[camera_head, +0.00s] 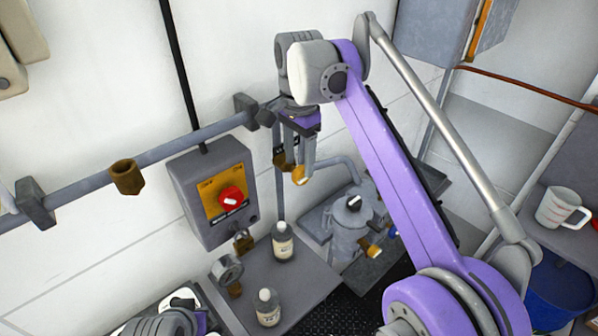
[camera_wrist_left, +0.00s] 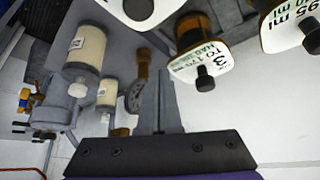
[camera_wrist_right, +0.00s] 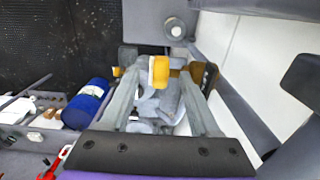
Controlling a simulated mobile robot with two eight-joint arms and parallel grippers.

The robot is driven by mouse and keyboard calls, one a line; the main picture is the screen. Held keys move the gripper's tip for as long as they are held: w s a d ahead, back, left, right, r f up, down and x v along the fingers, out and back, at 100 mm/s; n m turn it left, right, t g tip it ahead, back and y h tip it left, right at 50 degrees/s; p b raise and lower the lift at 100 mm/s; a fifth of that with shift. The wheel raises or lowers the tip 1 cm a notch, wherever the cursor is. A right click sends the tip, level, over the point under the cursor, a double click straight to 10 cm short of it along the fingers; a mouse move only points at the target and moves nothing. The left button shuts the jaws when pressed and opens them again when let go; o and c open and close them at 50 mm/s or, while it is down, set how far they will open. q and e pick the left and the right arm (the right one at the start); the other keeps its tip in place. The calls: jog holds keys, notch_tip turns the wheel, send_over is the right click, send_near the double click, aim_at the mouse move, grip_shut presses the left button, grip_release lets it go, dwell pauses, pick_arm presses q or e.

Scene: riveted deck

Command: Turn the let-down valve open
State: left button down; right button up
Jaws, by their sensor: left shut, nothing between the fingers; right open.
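A brass valve with a round yellow handle (camera_head: 300,175) sits on a grey pipe by the wall; I take it for the let-down valve, though no label is readable. My right gripper (camera_head: 295,162) points down at it, with its fingers open on either side. In the right wrist view the yellow handle (camera_wrist_right: 160,70) shows between the fingertips of the right gripper (camera_wrist_right: 162,82). I cannot tell whether they touch it. My left gripper (camera_wrist_left: 160,100) is shut and empty, near a round gauge (camera_wrist_left: 134,95) and labelled flasks (camera_wrist_left: 197,62).
A grey box with a red knob (camera_head: 232,197) hangs on the wall beside a long rail (camera_head: 190,139). Two bottles (camera_head: 283,241) stand on a grey bench (camera_head: 305,278). A grey vessel (camera_head: 350,215) is right of them. A measuring jug (camera_head: 558,207) stands far right above a blue bin (camera_head: 555,285).

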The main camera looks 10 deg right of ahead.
aim_at(299, 170)
jog(key=shift+f, duration=2)
grip_shut()
